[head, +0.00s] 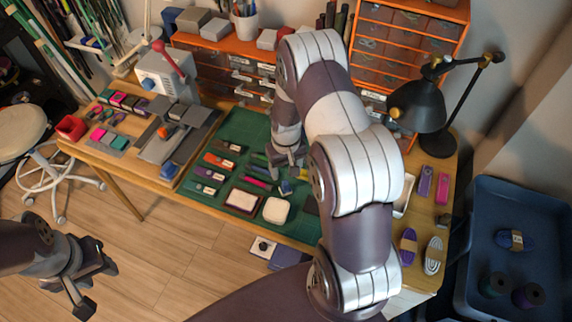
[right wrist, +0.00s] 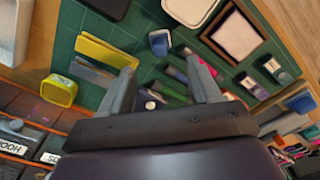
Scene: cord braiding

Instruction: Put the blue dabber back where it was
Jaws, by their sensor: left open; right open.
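A small blue dabber (head: 286,188) is on the green cutting mat (head: 236,134), near the white square dish. In the right wrist view a blue capped piece (right wrist: 158,43), likely the same dabber, lies beyond my right fingertips, apart from them. My right gripper (head: 288,160) is over the mat and open; its two fingers (right wrist: 160,85) show with nothing clasped. Between them, lower down, are a dark piece with a white tip and green and magenta sticks on the mat. My left gripper (head: 92,284) is open and empty over the floor, left of the table.
A white dish (head: 276,210) and a framed pad (head: 243,200) lie at the mat's front edge. Labelled cord packs (head: 210,174) line its left. My right arm hides much of the table's right. A black lamp (head: 425,105) stands there.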

